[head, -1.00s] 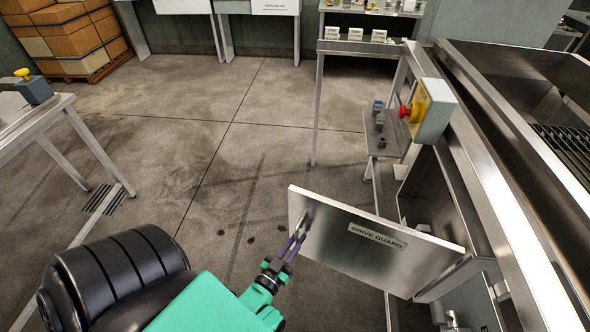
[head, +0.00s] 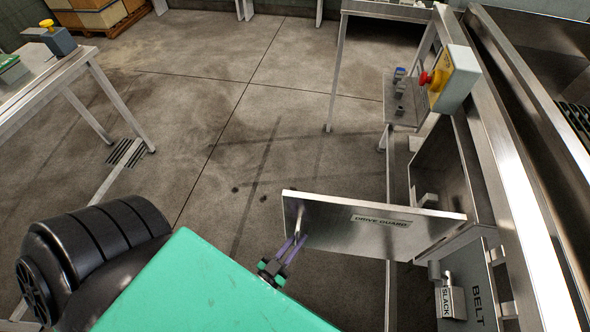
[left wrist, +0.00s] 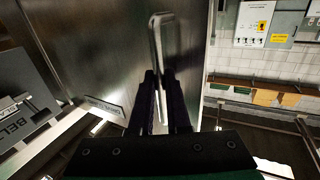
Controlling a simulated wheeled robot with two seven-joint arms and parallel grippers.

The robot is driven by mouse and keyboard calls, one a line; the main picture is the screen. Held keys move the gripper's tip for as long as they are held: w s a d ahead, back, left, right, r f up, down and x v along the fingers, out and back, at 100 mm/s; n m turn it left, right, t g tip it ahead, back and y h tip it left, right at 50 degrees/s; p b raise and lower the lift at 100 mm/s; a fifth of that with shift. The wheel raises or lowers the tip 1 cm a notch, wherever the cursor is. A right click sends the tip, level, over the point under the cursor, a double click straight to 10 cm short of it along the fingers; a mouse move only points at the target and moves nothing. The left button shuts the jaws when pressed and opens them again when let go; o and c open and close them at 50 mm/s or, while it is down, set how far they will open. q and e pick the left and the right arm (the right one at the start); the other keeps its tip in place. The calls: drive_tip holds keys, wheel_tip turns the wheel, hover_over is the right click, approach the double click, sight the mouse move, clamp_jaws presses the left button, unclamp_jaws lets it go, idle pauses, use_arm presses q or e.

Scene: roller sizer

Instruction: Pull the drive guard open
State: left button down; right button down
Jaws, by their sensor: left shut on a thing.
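The drive guard (head: 385,226) is a flat steel panel with a "DRIVE GUARD" label. In the head view it stands swung out from the machine's side, its right end near the frame. My left gripper (head: 295,240) is at the panel's far left end, its dark fingers shut on the guard's bar handle (head: 298,216). In the left wrist view the fingers (left wrist: 160,100) close around the lower part of the handle (left wrist: 157,40), with the steel panel behind. My right gripper does not show.
Behind the guard an opening shows a "BELT" plate (head: 478,290) and a "SLACK" tag (head: 447,301). A red stop button (head: 424,78) sits on a yellow box on the machine frame. A table (head: 50,85) stands at left. The floor between is clear.

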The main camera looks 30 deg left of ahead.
use_arm(q)
drive_tip(key=shift+d, duration=0.1)
drive_tip(key=c, duration=1.2)
unclamp_jaws()
drive_tip(key=shift+o, duration=0.2)
drive_tip(key=s+b, duration=0.1)
drive_tip(key=s, duration=0.6)
drive_tip(key=shift+s+a, duration=0.2)
drive_tip(key=shift+a, duration=0.1)
